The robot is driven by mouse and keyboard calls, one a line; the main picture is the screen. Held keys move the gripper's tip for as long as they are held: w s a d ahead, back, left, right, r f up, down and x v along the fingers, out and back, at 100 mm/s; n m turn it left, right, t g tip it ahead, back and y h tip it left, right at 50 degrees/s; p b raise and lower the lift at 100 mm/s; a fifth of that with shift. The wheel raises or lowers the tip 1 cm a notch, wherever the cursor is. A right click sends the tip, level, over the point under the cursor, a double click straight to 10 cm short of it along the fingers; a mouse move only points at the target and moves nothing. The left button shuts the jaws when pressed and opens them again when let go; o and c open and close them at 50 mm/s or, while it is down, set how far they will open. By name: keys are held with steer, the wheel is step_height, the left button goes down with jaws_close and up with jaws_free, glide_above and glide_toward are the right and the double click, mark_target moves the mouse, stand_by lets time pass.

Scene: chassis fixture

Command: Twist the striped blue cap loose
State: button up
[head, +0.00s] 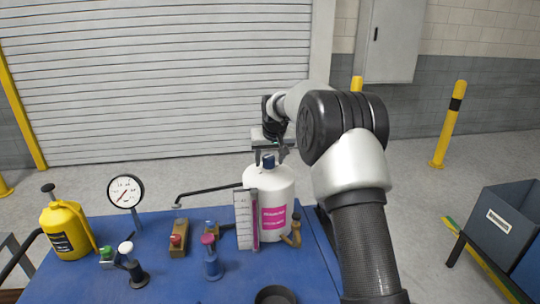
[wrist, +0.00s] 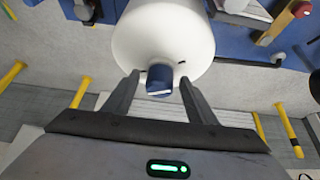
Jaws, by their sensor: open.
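A white bottle (head: 268,185) with a pink label stands on the blue table. Its blue cap (head: 268,160) sits on top; a light band shows on it in the wrist view (wrist: 160,80), where the white bottle (wrist: 165,35) fills the upper middle. My gripper (head: 268,148) is above the bottle in the head view, close to the cap. In the wrist view my gripper (wrist: 160,80) is open, with one finger on each side of the cap and gaps between. I cannot tell how deep the fingertips reach along the cap.
A white gauge strip (head: 245,220) stands in front of the bottle, and a brass fitting (head: 293,235) sits at its right. A yellow jug (head: 66,230), a dial gauge (head: 125,191) and several small valves stand to the left on the table (head: 165,285).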

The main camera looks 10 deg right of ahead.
steer(key=c, duration=1.2)
steer(key=n, duration=0.1)
steer(key=n+y, duration=0.1)
steer(key=shift+d+n, duration=0.35)
steer(key=shift+n, duration=0.05)
steer(key=shift+a+n+y, duration=0.15)
steer(key=shift+n+y, duration=0.35)
steer(key=shift+n, duration=0.1)
steer(key=n, duration=0.1)
steer(key=n+g+y, duration=0.1)
steer(key=shift+w+d+f+n, duration=0.1)
steer(key=shift+d+n, duration=0.15)
steer(key=shift+n, duration=0.15)
steer(key=shift+n+y, duration=0.5)
steer(key=shift+n, duration=0.1)
